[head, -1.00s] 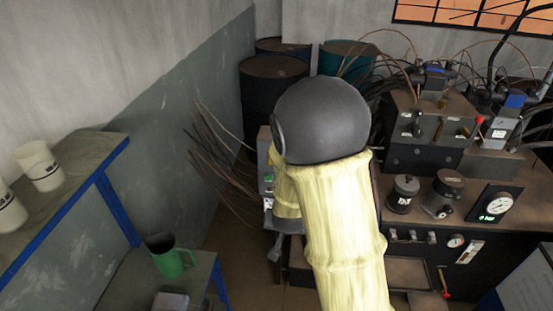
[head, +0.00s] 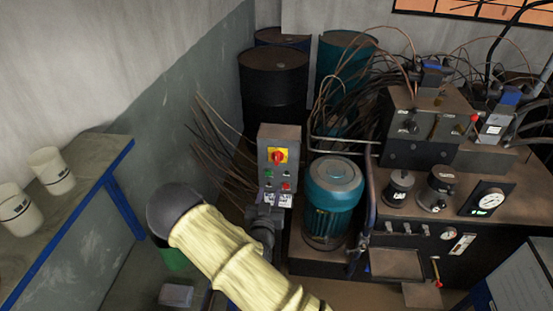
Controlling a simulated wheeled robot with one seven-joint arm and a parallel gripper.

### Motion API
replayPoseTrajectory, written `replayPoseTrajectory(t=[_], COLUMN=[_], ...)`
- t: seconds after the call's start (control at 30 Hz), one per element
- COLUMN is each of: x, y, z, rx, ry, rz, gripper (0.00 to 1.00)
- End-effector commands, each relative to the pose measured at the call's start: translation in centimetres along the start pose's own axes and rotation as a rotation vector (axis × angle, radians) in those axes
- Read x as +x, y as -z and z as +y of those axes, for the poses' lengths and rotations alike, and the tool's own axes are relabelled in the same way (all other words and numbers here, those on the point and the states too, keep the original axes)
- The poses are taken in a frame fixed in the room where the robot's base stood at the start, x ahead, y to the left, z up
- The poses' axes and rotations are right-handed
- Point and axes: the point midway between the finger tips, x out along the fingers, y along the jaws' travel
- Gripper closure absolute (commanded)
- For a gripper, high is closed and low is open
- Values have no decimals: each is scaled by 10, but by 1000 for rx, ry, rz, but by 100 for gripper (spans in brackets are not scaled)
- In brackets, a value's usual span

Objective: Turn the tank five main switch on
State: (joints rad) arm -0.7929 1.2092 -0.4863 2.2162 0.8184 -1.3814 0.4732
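A grey control box (head: 291,140) stands left of the teal motor. On its front is a red rotary switch (head: 278,156) on a yellow plate. Its handle position is too small to read. Small buttons, one green (head: 268,174) and one red (head: 286,187), sit below it, with white labels under them. I cannot read whether this is tank five's switch. My yellow-sleeved arm hides part of the wrist.
The teal motor (head: 333,190) and hydraulic bench (head: 440,240) stand to the right. Drums (head: 273,85) are behind the box, and loose wires (head: 222,150) hang to its left. A shelf (head: 85,190) with white cups (head: 50,170) is at the left.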

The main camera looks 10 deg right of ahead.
Motion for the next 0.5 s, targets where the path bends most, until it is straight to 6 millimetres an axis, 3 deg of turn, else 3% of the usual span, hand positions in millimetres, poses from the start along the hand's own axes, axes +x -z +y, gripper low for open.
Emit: replayPoseTrajectory(t=[0.27, 0.5], x=[5, 33], y=[0, 2], z=[2, 3], rx=[0, -1], ry=[-4, -4], rz=[-3, -3], gripper=[64, 64])
